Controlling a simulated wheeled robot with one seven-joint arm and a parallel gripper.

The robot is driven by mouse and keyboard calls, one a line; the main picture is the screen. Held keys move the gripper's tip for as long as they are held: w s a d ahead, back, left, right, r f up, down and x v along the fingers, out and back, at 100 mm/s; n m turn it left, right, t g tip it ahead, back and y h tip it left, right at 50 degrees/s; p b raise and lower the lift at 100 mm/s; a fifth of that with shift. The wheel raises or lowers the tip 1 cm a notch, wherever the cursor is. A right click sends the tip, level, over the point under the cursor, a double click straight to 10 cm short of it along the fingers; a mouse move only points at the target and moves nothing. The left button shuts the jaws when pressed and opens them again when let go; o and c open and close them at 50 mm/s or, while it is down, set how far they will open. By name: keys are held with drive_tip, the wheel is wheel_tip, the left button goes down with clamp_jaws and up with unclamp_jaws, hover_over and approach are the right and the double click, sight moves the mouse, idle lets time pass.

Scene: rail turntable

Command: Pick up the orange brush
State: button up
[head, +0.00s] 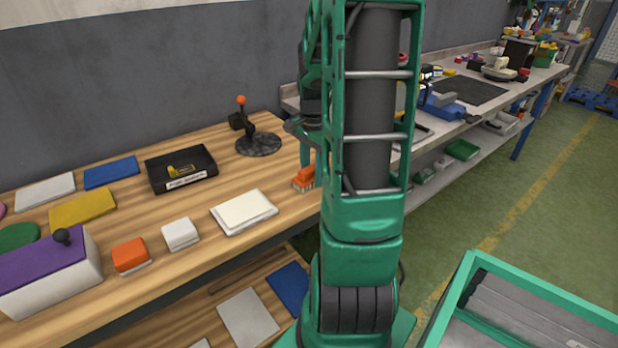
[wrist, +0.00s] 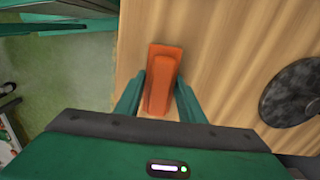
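The orange brush (head: 304,179) lies on the wooden worktop near its front edge in the head view, partly hidden behind my arm. In the wrist view the brush (wrist: 163,80) shows between the two green fingers of my gripper (wrist: 161,76). One finger is at each long side of it. The fingers look apart, with the brush between them, and no firm grip shows. In the head view my arm hides most of the gripper, and a green finger shows just above the brush.
A round dark base with an orange-knobbed lever (head: 258,144) stands behind the brush; its disc also shows in the wrist view (wrist: 294,92). A cream pad (head: 244,211), a black tray (head: 181,169) and an orange-topped block (head: 130,255) lie to the left. Worktop around the brush is clear.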

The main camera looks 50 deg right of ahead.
sight(312, 166)
drive_tip(key=shift+r, duration=0.1)
wheel_tip(312, 166, up, 4)
drive_tip(key=shift+w+f, duration=0.1)
drive_tip(key=w+a+r, duration=0.2)
drive_tip(key=a+r, duration=0.5)
drive_tip(key=a, duration=0.4)
drive_tip(key=shift+w+a, duration=0.15)
drive_tip(key=shift+w, duration=0.2)
